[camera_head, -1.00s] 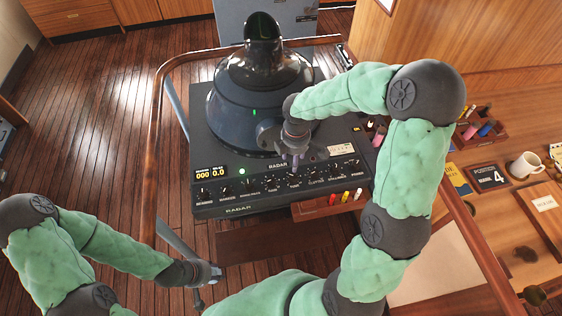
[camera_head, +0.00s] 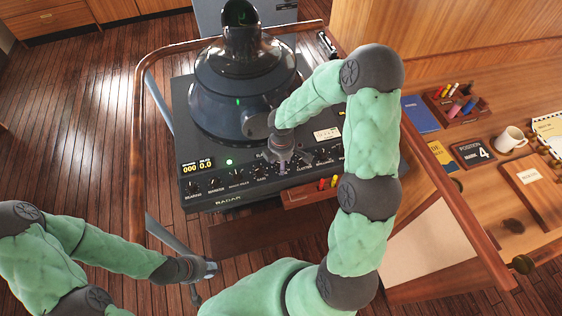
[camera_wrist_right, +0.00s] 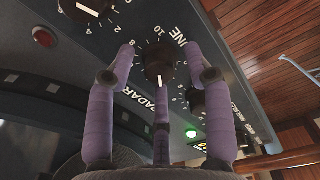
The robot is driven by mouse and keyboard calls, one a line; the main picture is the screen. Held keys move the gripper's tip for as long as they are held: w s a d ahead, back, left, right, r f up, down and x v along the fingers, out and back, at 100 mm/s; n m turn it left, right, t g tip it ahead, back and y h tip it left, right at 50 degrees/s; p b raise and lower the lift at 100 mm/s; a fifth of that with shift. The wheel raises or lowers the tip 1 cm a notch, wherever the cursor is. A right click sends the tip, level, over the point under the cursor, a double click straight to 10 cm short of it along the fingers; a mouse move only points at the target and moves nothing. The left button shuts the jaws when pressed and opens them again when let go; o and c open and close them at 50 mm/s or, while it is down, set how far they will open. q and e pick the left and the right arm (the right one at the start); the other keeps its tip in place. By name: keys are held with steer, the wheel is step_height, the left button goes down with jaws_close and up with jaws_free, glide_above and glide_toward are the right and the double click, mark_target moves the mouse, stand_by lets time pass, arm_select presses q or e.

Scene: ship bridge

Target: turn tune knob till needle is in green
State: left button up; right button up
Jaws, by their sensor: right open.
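The radar console (camera_head: 215,193) has a row of black knobs along its sloped front. My right gripper (camera_head: 278,160) is at that row and hides the knob beneath it in the head view. In the right wrist view, my right gripper's (camera_wrist_right: 160,50) purple fingers are open on either side of a black knob (camera_wrist_right: 160,64) with a white pointer line and a numbered scale. A label ending in "NE" is beside it. A pale meter (camera_head: 327,133) is on the panel; its needle and any green band are too small to read. My left gripper (camera_head: 203,272) hangs away from the console, holding nothing visible.
A neighbouring knob (camera_wrist_right: 88,8) and a green lamp (camera_wrist_right: 190,133) are close to the right fingers. A wooden rail (camera_head: 137,130) borders the console. A mug (camera_head: 510,138) stands on the right desk.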

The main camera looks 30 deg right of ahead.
jaws_close()
